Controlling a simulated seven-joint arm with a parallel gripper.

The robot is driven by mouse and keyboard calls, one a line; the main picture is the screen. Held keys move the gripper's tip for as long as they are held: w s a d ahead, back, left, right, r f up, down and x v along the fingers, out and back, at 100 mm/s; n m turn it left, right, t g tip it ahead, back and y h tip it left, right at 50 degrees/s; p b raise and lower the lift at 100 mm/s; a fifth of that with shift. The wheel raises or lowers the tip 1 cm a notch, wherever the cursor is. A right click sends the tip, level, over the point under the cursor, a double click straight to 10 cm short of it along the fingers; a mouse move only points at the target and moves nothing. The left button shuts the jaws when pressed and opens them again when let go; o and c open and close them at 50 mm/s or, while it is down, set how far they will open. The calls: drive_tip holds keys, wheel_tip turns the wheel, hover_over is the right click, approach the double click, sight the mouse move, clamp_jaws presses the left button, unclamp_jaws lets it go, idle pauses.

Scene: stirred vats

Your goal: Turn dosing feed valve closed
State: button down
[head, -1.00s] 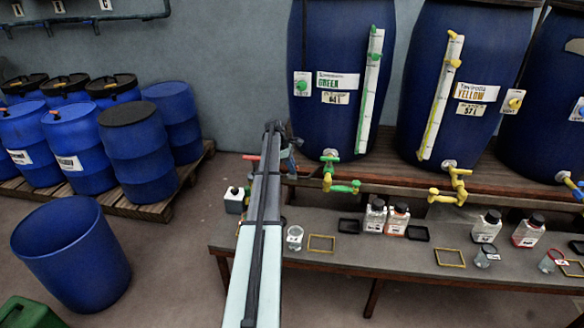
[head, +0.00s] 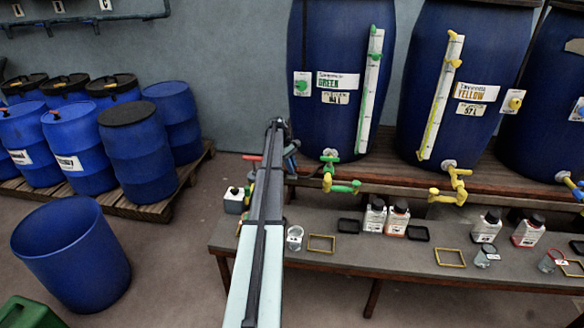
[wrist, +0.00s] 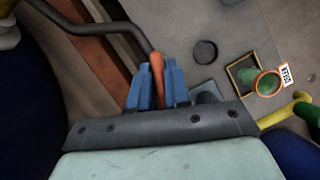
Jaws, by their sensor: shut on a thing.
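In the wrist view, an orange-red lever grip (wrist: 157,80) sits at the end of a dark bent rod (wrist: 118,27). My gripper (wrist: 158,68) has its two blue fingers on either side of this grip and is shut on it. In the head view, my arm hides most of the gripper and lever. A small red end (head: 251,157) shows just left of the arm; I cannot tell whether it belongs to the same lever. No label on the valve is readable.
Large blue vats labelled green (head: 338,110) and yellow (head: 478,120) stand behind, with taps (head: 335,178) over a bench (head: 350,258) holding bottles, cups and frames. Blue drums stand on a pallet at left. An open blue bin (head: 70,265) stands on the floor.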

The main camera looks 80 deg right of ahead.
drive_tip(key=m+y, duration=0.1)
drive_tip(key=m, duration=0.2)
drive_tip(key=m+t+y, duration=0.1)
drive_tip(key=m, duration=0.2)
drive_tip(key=shift+d+m+t, duration=0.1)
drive_tip(key=shift+m+t, duration=0.2)
drive_tip(key=m+t, duration=0.1)
drive_tip(key=m, duration=0.2)
drive_tip(key=m+t, duration=0.1)
drive_tip(key=m, duration=0.2)
drive_tip(key=shift+m+t+y, duration=0.3)
drive_tip(key=c, duration=1.1)
unclamp_jaws()
drive_tip(key=v, duration=0.7)
drive_tip(key=shift+r, duration=0.25)
